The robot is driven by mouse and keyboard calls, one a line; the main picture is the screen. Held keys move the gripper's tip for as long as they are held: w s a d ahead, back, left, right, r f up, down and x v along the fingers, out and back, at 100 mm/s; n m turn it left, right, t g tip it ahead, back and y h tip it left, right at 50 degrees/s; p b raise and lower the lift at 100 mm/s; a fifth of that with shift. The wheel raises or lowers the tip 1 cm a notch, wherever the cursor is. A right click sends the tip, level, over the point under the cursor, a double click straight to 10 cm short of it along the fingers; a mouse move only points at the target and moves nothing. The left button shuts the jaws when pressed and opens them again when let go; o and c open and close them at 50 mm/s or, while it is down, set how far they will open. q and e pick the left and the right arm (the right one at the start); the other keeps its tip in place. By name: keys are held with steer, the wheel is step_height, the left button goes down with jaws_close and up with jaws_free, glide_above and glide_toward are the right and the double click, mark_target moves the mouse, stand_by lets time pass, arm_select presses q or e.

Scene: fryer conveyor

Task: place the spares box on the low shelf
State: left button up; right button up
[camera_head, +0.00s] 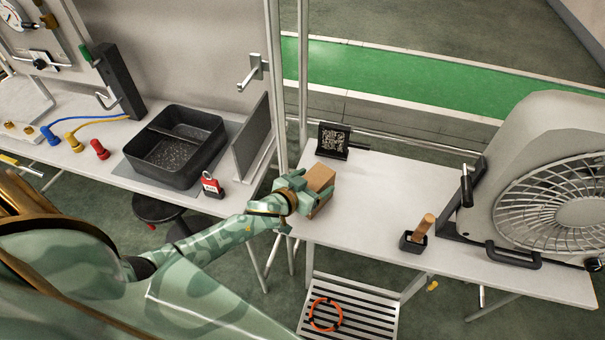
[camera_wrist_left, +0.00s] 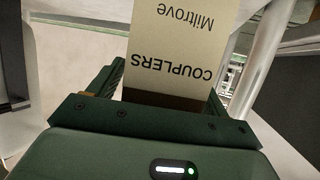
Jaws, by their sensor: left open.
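A small brown cardboard box (camera_head: 321,181), which looks like the spares box, stands on the left part of the right-hand white table. My left gripper (camera_head: 297,184) is at the box's left side, open. In the left wrist view the box (camera_wrist_left: 178,60) shows a beige face reading "COUPLERS" and "Miltrove", upside down, between the two open fingers (camera_wrist_left: 165,90); whether they touch it I cannot tell. The low slatted shelf (camera_head: 372,322) is below the table, with an orange ring (camera_head: 325,314) lying on it. My right gripper is not in view.
A black stand with a patterned code plate (camera_head: 333,140) is behind the box. A wooden-handled tool in a black holder (camera_head: 416,236) and a big fan (camera_head: 550,190) stand to the right. Metal posts (camera_head: 303,75) rise at the table's left edge. The table between box and holder is clear.

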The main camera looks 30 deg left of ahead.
arm_select(q)
steer(key=p+v, duration=0.2)
steer(key=v, duration=0.9)
steer(key=shift+s, duration=0.2)
steer(key=s+a+f+g+y, duration=0.1)
steer(key=s+f+g, duration=0.2)
steer(key=s+f, duration=0.7)
steer(key=s+a+f+g+y, duration=0.1)
steer(key=s+f+g, duration=0.4)
steer(key=f, duration=0.9)
steer(key=s+d+f+g, duration=0.1)
steer(key=s+f, duration=0.2)
steer(key=s, duration=0.4)
steer(key=s+d+f+m+g, duration=0.1)
steer(key=s+f+g, duration=0.1)
steer(key=s, duration=0.5)
steer(key=s+d+f+m+g, duration=0.1)
steer(key=s+f, duration=0.3)
steer(key=s, duration=0.4)
steer(key=shift+d+g, duration=0.3)
steer(key=shift+d, duration=0.2)
steer(key=shift+s+f, duration=0.1)
steer(key=shift+s, duration=0.05)
